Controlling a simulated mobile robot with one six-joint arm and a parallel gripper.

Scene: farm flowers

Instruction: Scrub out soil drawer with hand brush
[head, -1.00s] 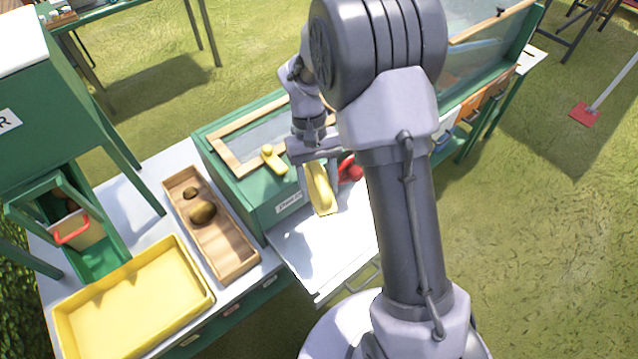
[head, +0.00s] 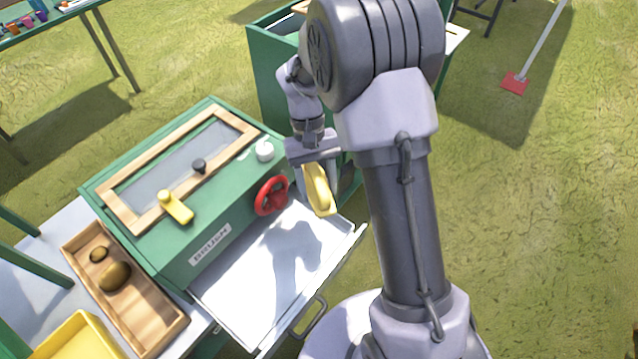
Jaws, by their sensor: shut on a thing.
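My gripper (head: 316,164) is shut on a yellow hand brush (head: 319,190), which hangs tilted below the jaws. The brush is over the far right part of a pale open drawer (head: 245,290); I cannot tell whether it touches the surface. The drawer sticks out from the front of a green box (head: 190,255) and has a dark handle (head: 308,318) at its front. A shadow lies across its floor, and no soil can be made out on it.
The box carries a red handwheel (head: 271,196), a yellow lever (head: 175,207) and a framed window. At left is a wooden tray (head: 150,320) with two brown lumps, beside a yellow tray (head: 75,340). Grass at right is open, with a red-ended tool (head: 515,83).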

